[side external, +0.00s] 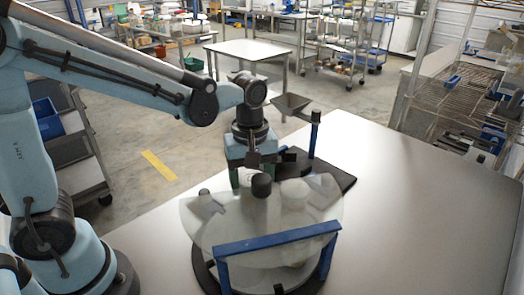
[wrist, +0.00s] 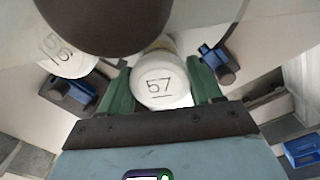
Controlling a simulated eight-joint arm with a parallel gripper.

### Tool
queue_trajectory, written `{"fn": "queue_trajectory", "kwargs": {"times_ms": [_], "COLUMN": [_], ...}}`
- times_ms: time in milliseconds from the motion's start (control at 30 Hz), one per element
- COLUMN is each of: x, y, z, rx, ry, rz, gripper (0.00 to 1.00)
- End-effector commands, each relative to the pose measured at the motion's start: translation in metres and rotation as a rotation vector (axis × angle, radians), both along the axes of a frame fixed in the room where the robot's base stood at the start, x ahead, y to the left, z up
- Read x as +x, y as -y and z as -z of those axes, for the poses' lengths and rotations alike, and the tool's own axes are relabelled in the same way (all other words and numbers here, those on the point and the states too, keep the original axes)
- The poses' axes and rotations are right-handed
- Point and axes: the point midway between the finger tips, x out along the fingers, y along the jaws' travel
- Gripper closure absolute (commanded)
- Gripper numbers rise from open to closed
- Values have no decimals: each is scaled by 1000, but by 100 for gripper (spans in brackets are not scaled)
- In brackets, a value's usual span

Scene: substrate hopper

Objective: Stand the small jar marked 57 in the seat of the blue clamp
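The small white jar marked 57 (wrist: 160,86) is between the two green fingers of my gripper (wrist: 162,82) in the wrist view, its numbered top facing the camera. The fingers touch it on both sides with no visible gap. In the side view my gripper (side external: 249,178) is low behind the clear round panel, with the white jar (side external: 248,176) partly visible between the fingers. Two blue fittings with dark parts show in the wrist view, one at left (wrist: 74,92) and one at right (wrist: 219,64). I cannot tell which is the blue clamp; its seat is not clearly visible.
A clear round panel (side external: 225,228) with a blue frame (side external: 278,240) stands in front of my gripper. A dark round knob (side external: 261,186) is close by. Another white marked jar (wrist: 66,56) is at left. A hopper tray (side external: 292,104) stands behind. The table's right side (side external: 430,200) is clear.

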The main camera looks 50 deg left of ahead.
Motion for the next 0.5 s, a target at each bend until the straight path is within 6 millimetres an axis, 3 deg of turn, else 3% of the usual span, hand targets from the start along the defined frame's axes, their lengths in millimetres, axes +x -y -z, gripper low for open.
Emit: {"fn": "queue_trajectory", "kwargs": {"times_ms": [33,133,500], "x": [0,0,0], "y": [0,0,0], "z": [0,0,-9], "rx": [0,0,0], "ry": [0,0,0], "rz": [0,0,0], "gripper": [46,58,59]}}
